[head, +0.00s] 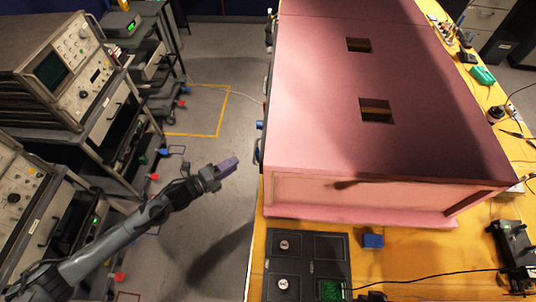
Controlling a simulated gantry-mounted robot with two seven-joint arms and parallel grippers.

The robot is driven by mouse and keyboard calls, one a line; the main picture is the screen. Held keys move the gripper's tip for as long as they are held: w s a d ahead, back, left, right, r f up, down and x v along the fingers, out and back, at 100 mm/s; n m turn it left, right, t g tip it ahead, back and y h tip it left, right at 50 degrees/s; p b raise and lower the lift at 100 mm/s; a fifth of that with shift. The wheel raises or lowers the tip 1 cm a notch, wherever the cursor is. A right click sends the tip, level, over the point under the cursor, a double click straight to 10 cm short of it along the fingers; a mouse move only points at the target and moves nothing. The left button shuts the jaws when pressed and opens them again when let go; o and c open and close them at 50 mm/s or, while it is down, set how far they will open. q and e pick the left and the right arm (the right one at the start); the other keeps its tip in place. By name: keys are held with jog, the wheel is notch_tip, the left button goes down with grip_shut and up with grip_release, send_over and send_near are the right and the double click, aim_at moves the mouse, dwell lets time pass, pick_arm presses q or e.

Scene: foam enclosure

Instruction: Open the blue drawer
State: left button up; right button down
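My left arm reaches in from the lower left. Its gripper (226,166) hangs over the floor to the left of the pink foam enclosure (370,190), apart from it. The gripper's tip is a purple-grey block shape, and I cannot tell whether the fingers are open or shut. No drawer can be clearly made out as blue. Small dark, bluish parts (258,151) stick out along the enclosure's left edge, but the face below them is hidden from this angle. My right gripper is not in view.
The enclosure stands on a yellow table (400,265). A dark panel (308,258) and a small blue block (372,241) lie in front of it. Instrument racks (75,75) line the left side. Grey floor between racks and table is mostly clear.

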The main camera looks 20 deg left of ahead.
pick_arm(q)
jog(key=x, duration=1.1)
jog(key=shift+w+d+r, duration=0.1)
jog(key=shift+w+r, duration=0.1)
jog(key=shift+r, duration=0.1)
grip_shut()
